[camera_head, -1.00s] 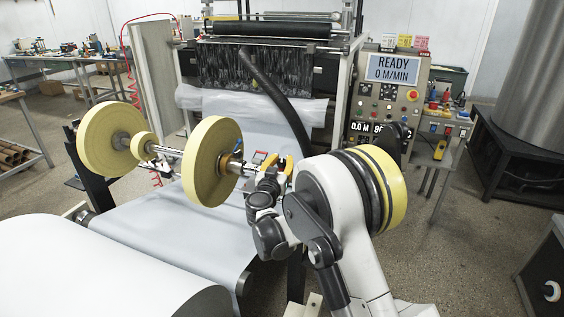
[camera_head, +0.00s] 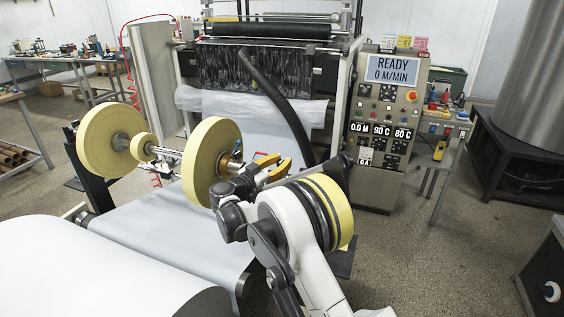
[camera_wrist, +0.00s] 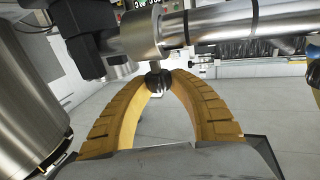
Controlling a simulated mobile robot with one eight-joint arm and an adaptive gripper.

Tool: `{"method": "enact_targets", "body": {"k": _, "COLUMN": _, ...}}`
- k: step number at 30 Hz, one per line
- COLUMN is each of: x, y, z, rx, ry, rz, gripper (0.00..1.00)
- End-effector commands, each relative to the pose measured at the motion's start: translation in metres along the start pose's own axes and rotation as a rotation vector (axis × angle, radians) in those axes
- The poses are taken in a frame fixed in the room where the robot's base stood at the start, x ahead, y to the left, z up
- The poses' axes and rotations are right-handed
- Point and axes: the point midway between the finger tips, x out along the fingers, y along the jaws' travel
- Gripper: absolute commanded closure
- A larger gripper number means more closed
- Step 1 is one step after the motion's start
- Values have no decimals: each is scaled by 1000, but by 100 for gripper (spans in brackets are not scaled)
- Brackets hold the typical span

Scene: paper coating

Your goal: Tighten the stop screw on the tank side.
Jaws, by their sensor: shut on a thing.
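My gripper (camera_wrist: 160,82) has two ribbed yellow fingers. In the wrist view their tips are closed on the dark knob of the stop screw (camera_wrist: 158,77), which sits directly below a metal collar (camera_wrist: 139,36) on a steel shaft (camera_wrist: 205,24). In the head view the yellow fingers (camera_head: 270,166) are at the right end of the roll shaft (camera_head: 168,153), just right of the large yellow roll (camera_head: 212,150). The screw and collar are hidden there behind my wrist. How tight the screw is cannot be seen.
Yellow rolls (camera_head: 100,140) sit on the shaft's left part. A large white paper roll (camera_head: 90,270) fills the lower left. The control panel (camera_head: 388,130) reads READY, 0 M/MIN. A black hose (camera_head: 275,100) hangs behind my gripper. A metal cylinder (camera_wrist: 28,95) stands close at left in the wrist view.

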Motion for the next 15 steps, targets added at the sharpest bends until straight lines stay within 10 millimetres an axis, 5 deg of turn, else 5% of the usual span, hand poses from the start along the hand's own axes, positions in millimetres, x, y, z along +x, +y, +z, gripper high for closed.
{"method": "enact_targets", "body": {"k": 7, "x": -2, "y": -2, "z": 0, "rx": 0, "ry": 0, "rz": -5, "gripper": 100}}
{"method": "enact_targets", "body": {"k": 8, "x": -2, "y": -2, "z": 0, "rx": 0, "ry": 0, "rz": -5, "gripper": 73}}
{"method": "enact_targets", "body": {"k": 10, "x": -1, "y": -2, "z": 0, "rx": 0, "ry": 0, "rz": -5, "gripper": 52}}
{"method": "enact_targets", "body": {"k": 15, "x": -1, "y": -1, "z": 0, "rx": 0, "ry": 0, "rz": -3, "gripper": 50}}
